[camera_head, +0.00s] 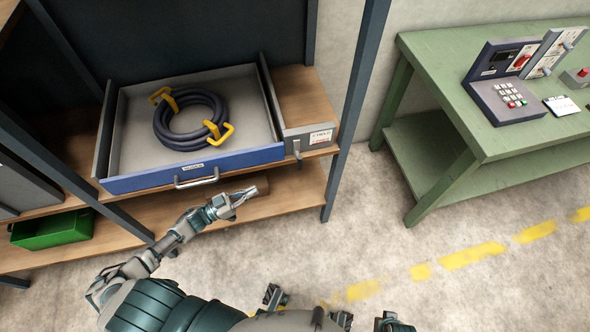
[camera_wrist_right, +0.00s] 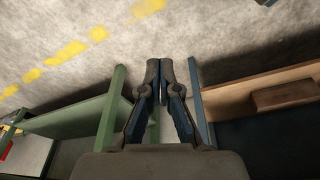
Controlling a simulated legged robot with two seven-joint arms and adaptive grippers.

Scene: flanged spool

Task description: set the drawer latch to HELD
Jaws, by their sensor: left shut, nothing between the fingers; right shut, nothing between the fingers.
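An open drawer with a blue front (camera_head: 140,182) sits in the shelf unit. It has a metal handle (camera_head: 197,180) and a small label. A small grey latch lever (camera_head: 298,149) hangs at the right end of the drawer front, beside a white label plate (camera_head: 320,136); its text is too small to read. My left gripper (camera_head: 243,197) is shut and empty, just in front of and below the drawer handle, left of the latch and apart from both. My right gripper (camera_wrist_right: 153,70) is shut and empty in the right wrist view, over the floor.
A dark coiled cable with yellow clips (camera_head: 190,118) lies in the drawer. A dark post (camera_head: 350,110) stands right of the latch. A green table (camera_head: 440,80) holds a keypad panel (camera_head: 510,95).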

